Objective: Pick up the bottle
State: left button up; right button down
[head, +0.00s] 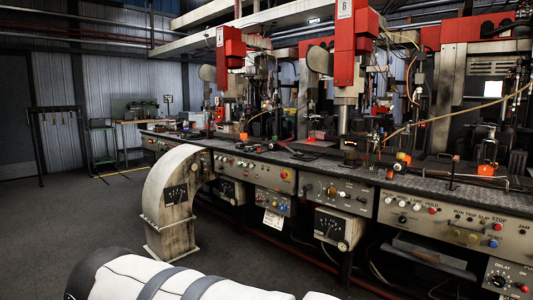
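I cannot single out the bottle with certainty. A small clear, bottle-like object (489,150) stands upright at the right on the machine bench, near an orange block. A dark, jar-like object (350,155) stands on the bench below the middle red machine head. Both are too small to identify surely. A white arm link of mine with grey bands crosses the bottom of the head view, well short of the bench. Neither of my grippers shows.
The long bench (310,165) runs from the back left to the right, its front panels carrying knobs and buttons. A curved beige housing (168,205) juts out at its left. Red machine heads (357,35) hang above. The dark floor (70,230) at left is open.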

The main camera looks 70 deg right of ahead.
aim_at(374, 144)
jog(key=z, duration=3)
jog(key=i+j, duration=0.25)
jog(key=i, duration=0.3)
jog(key=i+j, duration=0.3)
jog(key=i, duration=0.2)
jog(key=i+l+z, duration=0.05)
